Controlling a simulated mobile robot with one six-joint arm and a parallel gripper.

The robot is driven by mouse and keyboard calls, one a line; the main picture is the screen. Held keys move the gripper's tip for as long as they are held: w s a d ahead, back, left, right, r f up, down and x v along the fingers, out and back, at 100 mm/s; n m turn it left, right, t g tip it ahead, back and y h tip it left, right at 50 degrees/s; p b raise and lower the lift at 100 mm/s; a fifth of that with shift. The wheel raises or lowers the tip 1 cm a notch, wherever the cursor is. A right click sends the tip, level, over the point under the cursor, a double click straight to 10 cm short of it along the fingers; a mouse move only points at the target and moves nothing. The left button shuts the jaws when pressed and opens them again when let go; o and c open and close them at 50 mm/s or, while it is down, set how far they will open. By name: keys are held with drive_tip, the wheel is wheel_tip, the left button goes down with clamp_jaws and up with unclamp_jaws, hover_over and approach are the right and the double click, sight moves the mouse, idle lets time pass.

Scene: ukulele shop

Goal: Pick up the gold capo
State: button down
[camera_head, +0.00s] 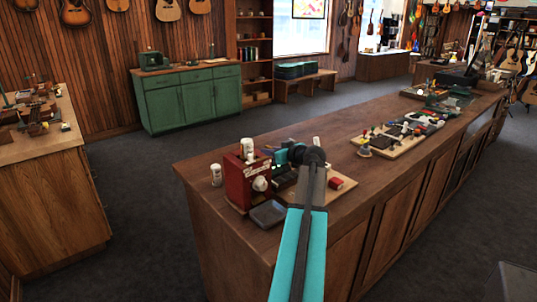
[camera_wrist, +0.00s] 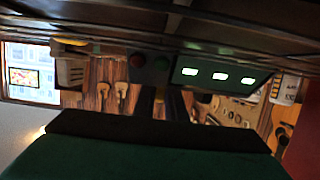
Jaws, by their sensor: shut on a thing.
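My gripper (camera_head: 284,158) is low over the near end of the long wooden counter, just right of a red box. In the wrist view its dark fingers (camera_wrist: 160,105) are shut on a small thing. Only a yellowish sliver of it shows between the fingers, in keeping with the gold capo (camera_wrist: 159,96). The rest is hidden by the fingers and the gripper's dark body. In the head view the capo cannot be made out, as my arm and gripper cover that spot.
A board of small parts (camera_head: 398,138) lies farther right. The wrist view shows a panel with three lit displays (camera_wrist: 218,76).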

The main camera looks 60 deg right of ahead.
drive_tip(key=shift+r+b, duration=0.75)
drive_tip(key=shift+r, duration=4)
drive_tip(key=shift+r, duration=0.15)
